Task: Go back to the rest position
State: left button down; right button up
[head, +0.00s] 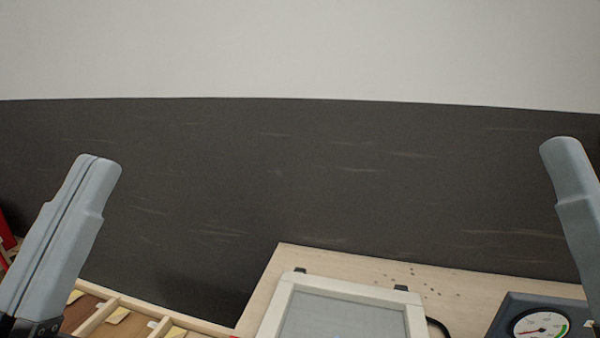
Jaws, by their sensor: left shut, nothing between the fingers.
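My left gripper (97,164) points up at the left of the head view. Its two grey fingers lie flat together, with a thin seam between them and nothing held. My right gripper (563,150) shows at the right edge as a grey finger pointing up and partly cut off by the frame. Whether it is open or shut does not show. Both grippers appear against the dark wall, apart from the things below.
A pale wooden table (278,262) at the bottom bears a light-framed panel (418,318) and a dark box with a round dial gauge (541,325). A wooden compartment tray (152,312) lies at lower left. A red object (5,232) shows at the left edge.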

pick_arm(q)
jog(key=s+a+r+n+t+y+p, duration=0.1)
jog(key=a+r+n+y+p, duration=0.15)
jog(key=r+p, duration=1.7)
jog(key=s+a+r+n+t+y+p, duration=0.1)
jog(key=r+n+y+p, duration=0.25)
jog(key=r+p, duration=1.65)
notch_tip(320, 180, down, 38)
jog(key=b, duration=4)
jog(key=shift+h, duration=0.3)
